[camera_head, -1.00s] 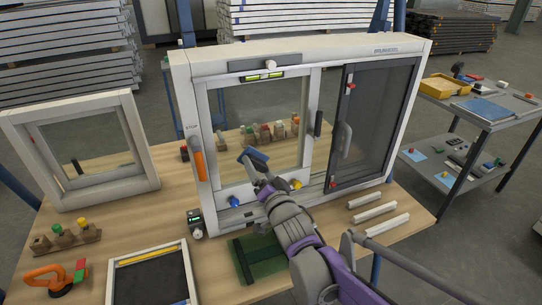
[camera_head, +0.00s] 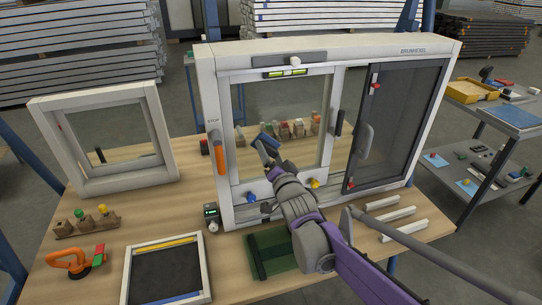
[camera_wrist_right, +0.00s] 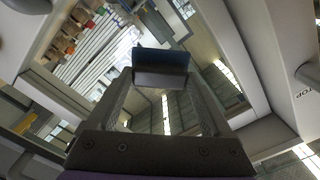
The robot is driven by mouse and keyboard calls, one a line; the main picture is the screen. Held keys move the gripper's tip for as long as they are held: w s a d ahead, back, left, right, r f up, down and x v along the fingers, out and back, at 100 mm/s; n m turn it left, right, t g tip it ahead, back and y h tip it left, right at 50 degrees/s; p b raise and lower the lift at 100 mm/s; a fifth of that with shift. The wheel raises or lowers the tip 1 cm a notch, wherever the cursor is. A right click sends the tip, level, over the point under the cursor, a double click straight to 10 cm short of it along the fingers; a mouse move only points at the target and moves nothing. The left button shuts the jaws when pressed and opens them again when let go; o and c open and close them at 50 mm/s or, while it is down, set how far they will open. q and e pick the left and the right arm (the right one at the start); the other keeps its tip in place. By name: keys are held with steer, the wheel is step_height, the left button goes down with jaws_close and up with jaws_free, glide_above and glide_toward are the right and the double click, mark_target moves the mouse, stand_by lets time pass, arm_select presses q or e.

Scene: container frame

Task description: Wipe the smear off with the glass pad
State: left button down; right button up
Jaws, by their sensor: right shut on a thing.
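The glass pad (camera_head: 266,140), blue with a grey side, is in my right gripper (camera_head: 265,150). The gripper is shut on it. The pad is in front of the lower left part of the glass pane (camera_head: 290,100) in the big white frame. I cannot tell whether it touches the glass. In the right wrist view the pad (camera_wrist_right: 161,66) sits across the ends of the two fingers (camera_wrist_right: 160,90). I cannot make out a smear on the pane; the pad and arm hide part of the glass. My left gripper is not in view.
An orange handle (camera_head: 221,155) stands on the frame's left post, and a dark mesh sash (camera_head: 395,125) fills its right side. A smaller white frame (camera_head: 130,182) is at left. A green mat (camera_head: 270,250) and white bars (camera_head: 390,213) lie in front.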

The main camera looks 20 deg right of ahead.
mark_target(277, 145)
steer(key=shift+w, duration=1)
stand_by(0.4)
steer(key=shift+d+f+b, duration=0.15)
steer(key=shift+d+b, duration=1.05)
steer(key=shift+d, duration=0.45)
steer(key=shift+d+b, duration=0.3)
steer(key=shift+d, duration=0.1)
